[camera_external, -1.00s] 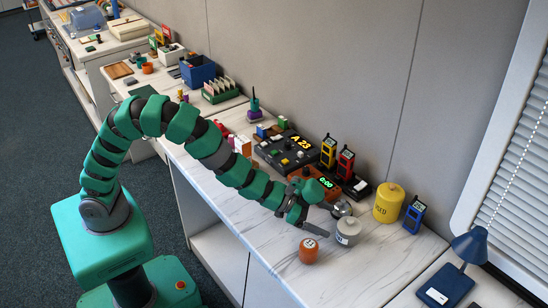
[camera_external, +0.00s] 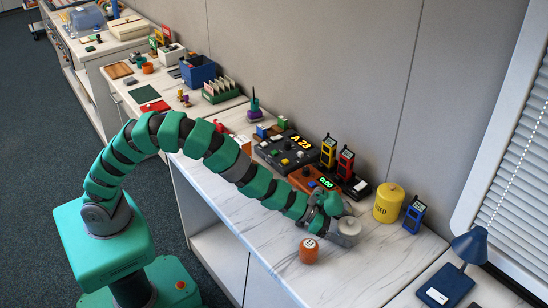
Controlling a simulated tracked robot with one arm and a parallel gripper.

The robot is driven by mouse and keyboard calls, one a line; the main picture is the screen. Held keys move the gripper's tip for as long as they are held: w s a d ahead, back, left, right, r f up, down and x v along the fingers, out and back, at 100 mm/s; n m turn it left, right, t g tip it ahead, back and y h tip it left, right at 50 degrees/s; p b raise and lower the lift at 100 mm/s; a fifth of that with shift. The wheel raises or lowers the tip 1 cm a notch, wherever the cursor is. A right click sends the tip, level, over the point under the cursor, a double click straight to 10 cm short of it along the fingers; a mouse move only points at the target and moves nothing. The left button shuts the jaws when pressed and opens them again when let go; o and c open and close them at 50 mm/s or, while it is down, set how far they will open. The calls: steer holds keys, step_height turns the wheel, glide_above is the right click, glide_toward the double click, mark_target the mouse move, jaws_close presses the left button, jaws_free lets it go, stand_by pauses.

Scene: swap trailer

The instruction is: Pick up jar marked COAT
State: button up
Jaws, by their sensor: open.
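A small light-grey lidded jar (camera_external: 348,227) stands on the white marbled counter. My gripper (camera_external: 336,231) is open at this jar, reaching it from the left, and hides much of its body. I cannot tell if the fingers touch it. No label on the jar can be read now. A small orange jar (camera_external: 309,252) with a pale label stands just in front of my gripper, apart from it. A larger yellow canister (camera_external: 388,203) with dark lettering stands to the right, further back. I cannot read COAT on any of them.
A blue handheld device (camera_external: 414,216) stands right of the canister. Yellow (camera_external: 328,151) and red (camera_external: 345,164) devices and a dark control panel (camera_external: 288,150) stand behind my arm. A blue lamp (camera_external: 466,253) is at the right. The counter's front right (camera_external: 355,280) is clear.

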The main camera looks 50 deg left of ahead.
steer(key=c, duration=1.5)
